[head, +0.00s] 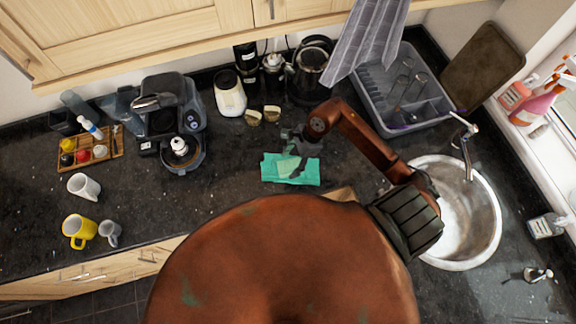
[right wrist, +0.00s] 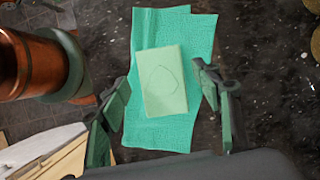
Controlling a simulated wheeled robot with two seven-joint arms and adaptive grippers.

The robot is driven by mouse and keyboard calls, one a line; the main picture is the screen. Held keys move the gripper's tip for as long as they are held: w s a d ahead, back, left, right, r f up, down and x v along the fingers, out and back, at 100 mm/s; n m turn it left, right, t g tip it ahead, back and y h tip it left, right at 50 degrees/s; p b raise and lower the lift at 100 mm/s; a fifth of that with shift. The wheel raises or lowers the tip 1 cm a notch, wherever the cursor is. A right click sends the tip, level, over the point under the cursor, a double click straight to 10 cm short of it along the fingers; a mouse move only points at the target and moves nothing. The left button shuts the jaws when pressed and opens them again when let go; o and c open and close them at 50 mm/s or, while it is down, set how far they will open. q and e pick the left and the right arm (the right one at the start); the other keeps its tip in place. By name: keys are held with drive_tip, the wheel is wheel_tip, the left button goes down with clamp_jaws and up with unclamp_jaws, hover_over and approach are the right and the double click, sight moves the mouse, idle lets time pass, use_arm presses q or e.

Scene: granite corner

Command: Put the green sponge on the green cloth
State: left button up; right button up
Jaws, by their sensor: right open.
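The green cloth (head: 306,176) lies flat on the dark granite counter, near the middle of the head view. The pale green sponge (head: 287,166) lies on the cloth; in the right wrist view the sponge (right wrist: 164,82) rests wholly within the cloth (right wrist: 160,132). My right gripper (head: 296,165) is over the cloth, partly covering it in the head view. In the right wrist view its two fingers (right wrist: 166,92) are spread on either side of the sponge, with gaps between them and it. The gripper is open and empty. My left gripper does not show.
A coffee machine (head: 165,110) stands left of the cloth, a grey dish rack (head: 400,95) to the right behind it. The round sink (head: 478,225) is at right. Mugs, including a yellow one (head: 78,230), stand at left.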

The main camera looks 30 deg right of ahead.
sight(288, 166)
drive_tip(key=b+v, duration=0.1)
drive_tip(key=v, duration=0.8)
drive_tip(key=shift+b, duration=0.35)
drive_tip(key=shift+d, duration=0.1)
drive_tip(key=p+x, duration=0.2)
drive_tip(key=x, duration=1)
drive_tip(key=shift+f+b, duration=0.35)
drive_tip(key=shift+f, duration=0.05)
drive_tip(key=shift+r+p, duration=0.3)
drive_tip(key=shift+p, duration=0.05)
